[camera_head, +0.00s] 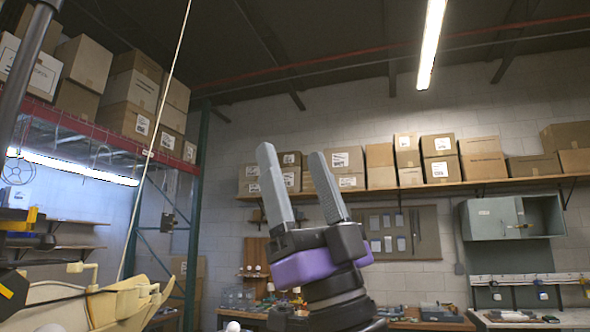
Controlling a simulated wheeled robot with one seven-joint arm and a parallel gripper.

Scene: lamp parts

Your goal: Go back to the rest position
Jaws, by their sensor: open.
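My gripper (293,185) stands in the lower middle of the head view, pointing up. Its two grey fingers are spread apart with nothing between them. The dark and purple wrist below it runs down to the bottom edge. No lamp part can be made out for certain; a small white rounded thing (233,326) shows at the bottom edge, left of the wrist, mostly cut off.
A wooden shelf (400,188) with several cardboard boxes runs along the back wall. A grey cabinet (492,219) hangs at the right above a cluttered bench (577,317). A tall rack (185,255) with boxes stands at the left. The air around my gripper looks clear.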

